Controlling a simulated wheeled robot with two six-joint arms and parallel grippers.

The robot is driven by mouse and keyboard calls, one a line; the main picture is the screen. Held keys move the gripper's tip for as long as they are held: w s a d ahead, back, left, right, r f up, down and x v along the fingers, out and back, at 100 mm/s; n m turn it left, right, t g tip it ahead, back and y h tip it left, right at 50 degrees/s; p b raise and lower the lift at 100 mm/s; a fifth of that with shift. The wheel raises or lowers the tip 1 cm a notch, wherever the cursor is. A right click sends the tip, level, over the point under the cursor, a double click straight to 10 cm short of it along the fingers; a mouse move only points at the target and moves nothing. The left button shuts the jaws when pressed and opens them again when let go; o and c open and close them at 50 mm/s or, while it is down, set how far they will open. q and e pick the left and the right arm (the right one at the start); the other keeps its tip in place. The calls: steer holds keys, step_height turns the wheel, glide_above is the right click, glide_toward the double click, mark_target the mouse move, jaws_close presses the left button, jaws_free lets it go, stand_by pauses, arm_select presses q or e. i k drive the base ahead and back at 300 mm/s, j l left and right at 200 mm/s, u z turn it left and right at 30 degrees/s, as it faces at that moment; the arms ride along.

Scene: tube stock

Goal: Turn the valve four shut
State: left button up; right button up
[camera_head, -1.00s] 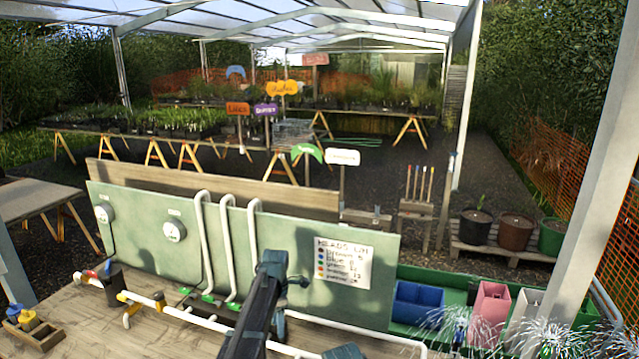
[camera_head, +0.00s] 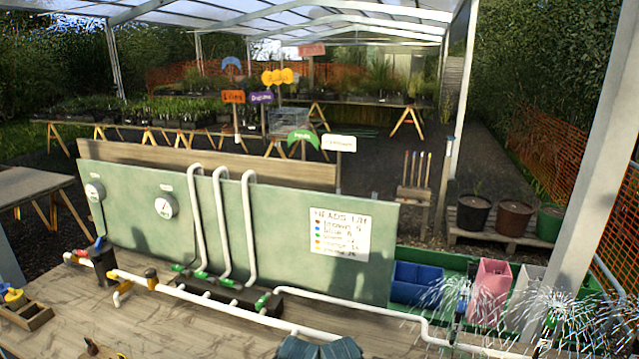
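A dark manifold block (camera_head: 215,297) lies on the wooden bench in front of the green panel. Several small green valve handles sit along it. The rightmost handle (camera_head: 262,302) is by the white pipe that runs off to the right; it looks slanted, and whether it is open or shut is too small to tell. The other handles, such as the leftmost one (camera_head: 179,267), stand by white pipes that rise up the panel. No number labels are readable on the valves. Neither gripper shows; only a dark blue-grey part of mine is at the bottom edge.
The green panel (camera_head: 130,205) carries two round gauges (camera_head: 165,207) and a sign (camera_head: 339,233). Water sprays at the lower right around a pink bin (camera_head: 490,290) and a blue bin (camera_head: 416,282). A wooden tray (camera_head: 27,316) is at the lower left. The bench front is mostly clear.

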mark_target(261, 304)
steer(key=k+j+z, duration=0.2)
steer(key=k+z, duration=0.1)
steer(key=z, duration=0.25)
steer(key=k+z, duration=0.1)
steer(key=z, duration=0.2)
steer(key=i+l+z, duration=0.15)
steer(key=l+z, duration=0.25)
steer(key=i+l+z, duration=0.15)
steer(key=z, duration=0.2)
steer(key=i+l, duration=0.05)
steer(key=l, duration=0.05)
